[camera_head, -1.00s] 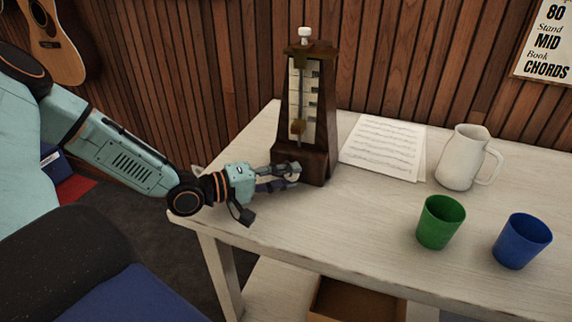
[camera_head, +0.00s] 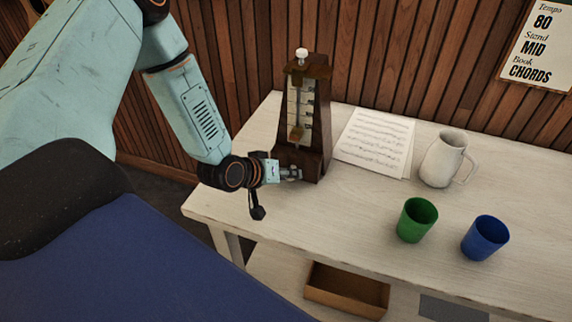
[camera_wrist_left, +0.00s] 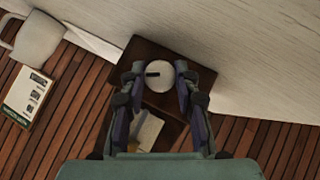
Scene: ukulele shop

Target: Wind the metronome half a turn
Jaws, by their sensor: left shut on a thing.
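The metronome (camera_head: 303,118) stands upright on the table, a dark wooden tapered body with a pale scale face, a pendulum with a brass-coloured weight and a white knob on top. My left gripper (camera_head: 291,174) is at the lower left side of the metronome. In the left wrist view, its two fingers (camera_wrist_left: 160,78) are shut on a round pale winding key (camera_wrist_left: 159,76) with a short dark mark on its face. The mark lies roughly level in that view. The metronome's dark base (camera_wrist_left: 150,52) shows behind the key. My right gripper is not in view.
Sheet music (camera_head: 375,140) lies right of the metronome on the pale table (camera_head: 330,212). A white pitcher (camera_head: 441,160), a green cup (camera_head: 416,220) and a blue cup (camera_head: 485,238) stand further right. A wooden box (camera_head: 345,290) sits below.

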